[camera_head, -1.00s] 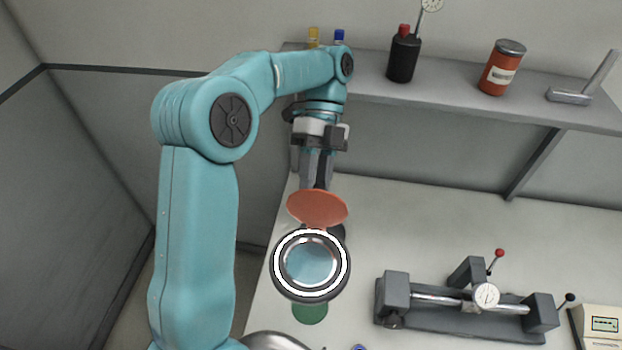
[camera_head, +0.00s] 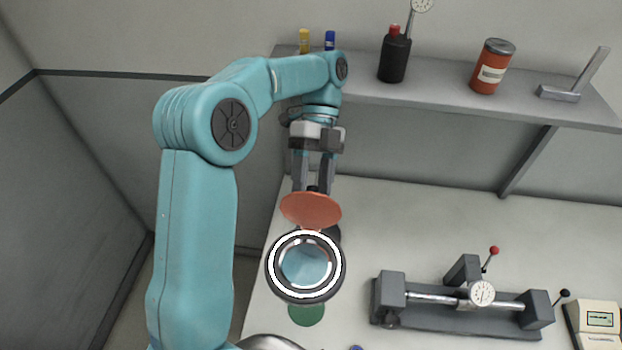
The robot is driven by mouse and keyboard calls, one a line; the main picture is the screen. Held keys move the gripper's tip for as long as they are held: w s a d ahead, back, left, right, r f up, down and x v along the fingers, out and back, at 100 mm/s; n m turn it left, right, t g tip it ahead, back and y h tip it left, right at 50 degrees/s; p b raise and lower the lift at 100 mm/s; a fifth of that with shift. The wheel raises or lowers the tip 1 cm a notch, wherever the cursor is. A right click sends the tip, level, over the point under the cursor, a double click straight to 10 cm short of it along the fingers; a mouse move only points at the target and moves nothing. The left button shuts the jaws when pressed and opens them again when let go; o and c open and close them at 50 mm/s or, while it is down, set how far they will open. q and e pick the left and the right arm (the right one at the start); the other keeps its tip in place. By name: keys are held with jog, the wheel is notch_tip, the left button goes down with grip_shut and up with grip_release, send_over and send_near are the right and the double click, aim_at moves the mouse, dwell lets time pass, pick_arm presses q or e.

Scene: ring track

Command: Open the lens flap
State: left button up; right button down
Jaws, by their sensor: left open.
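The lens flap (camera_head: 311,211) is an orange-red disc, raised at the far side of a round lens (camera_head: 305,267) with a white ring and dark rim. The flap stands open, tilted back off the lens, so the glass is uncovered. My left gripper (camera_head: 313,190) is just behind the flap, pointing down, with its two fingers spread apart. The fingertips are partly hidden by the flap, so I cannot tell whether they touch it. My right gripper is not in view.
A green disc (camera_head: 307,313) lies below the lens on the pale bench (camera_head: 420,225). A grey bench fixture with a dial (camera_head: 465,300) stands to the right, beside a small meter box (camera_head: 598,325). A shelf (camera_head: 440,98) above holds a black bottle (camera_head: 394,55) and an orange jar (camera_head: 492,67).

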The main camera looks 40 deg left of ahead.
pick_arm(q)
jog(key=shift+w, duration=0.25)
jog(key=shift+s+d, duration=0.1)
jog(key=shift+r, duration=0.1)
dwell(0.3)
